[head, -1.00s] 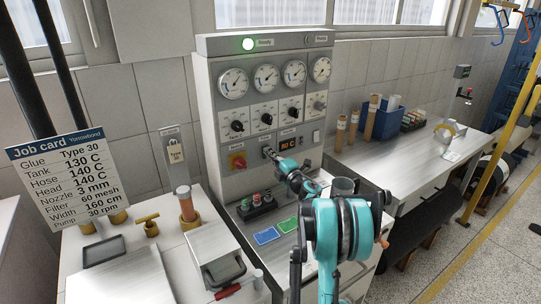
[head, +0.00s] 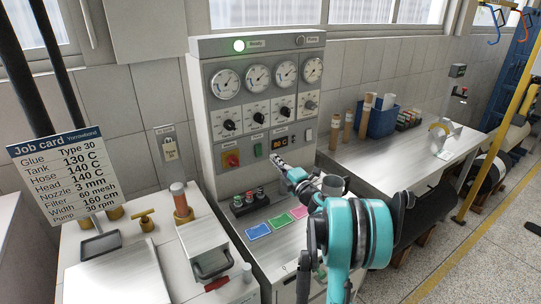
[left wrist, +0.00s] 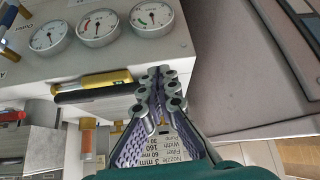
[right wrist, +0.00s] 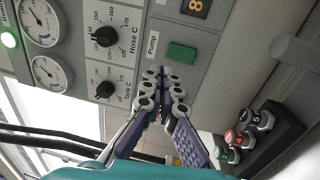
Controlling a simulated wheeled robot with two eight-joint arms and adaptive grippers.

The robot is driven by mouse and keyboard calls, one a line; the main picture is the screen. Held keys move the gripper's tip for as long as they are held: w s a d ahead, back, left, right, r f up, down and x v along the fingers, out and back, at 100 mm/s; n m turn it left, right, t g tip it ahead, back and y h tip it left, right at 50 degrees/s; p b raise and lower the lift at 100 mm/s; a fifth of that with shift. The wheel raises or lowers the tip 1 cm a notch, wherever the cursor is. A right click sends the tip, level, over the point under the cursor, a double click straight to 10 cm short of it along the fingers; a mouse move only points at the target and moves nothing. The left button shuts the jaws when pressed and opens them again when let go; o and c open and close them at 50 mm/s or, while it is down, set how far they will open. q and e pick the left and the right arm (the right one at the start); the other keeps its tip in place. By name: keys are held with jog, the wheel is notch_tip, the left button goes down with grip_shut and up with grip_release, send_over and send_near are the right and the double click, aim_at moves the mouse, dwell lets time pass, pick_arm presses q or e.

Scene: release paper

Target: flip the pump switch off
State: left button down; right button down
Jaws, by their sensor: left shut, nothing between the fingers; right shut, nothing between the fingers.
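The pump switch (right wrist: 182,52) is a dark green rocker beside the "Pump" label in the right wrist view. It also shows on the grey control cabinet in the head view (head: 258,146), left of the orange display (head: 279,143). My right gripper (head: 278,161) is shut and empty, below and right of the switch in the head view. In the right wrist view its fingertips (right wrist: 164,74) appear close to the switch; contact cannot be told. My left gripper (left wrist: 160,80) is shut and empty in its wrist view, with gauges beyond it. Which way the rocker is tipped is too small to tell.
A block of coloured buttons (head: 249,202) stands below on the ledge, near coloured cards (head: 258,231). The green Ready lamp (head: 240,46) is lit. The job card (head: 56,172) is at left.

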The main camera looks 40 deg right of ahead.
jog(key=s, duration=0.3)
jog(key=shift+s+a+r+p, duration=0.2)
jog(key=shift+s+p, duration=0.1)
dwell(0.4)
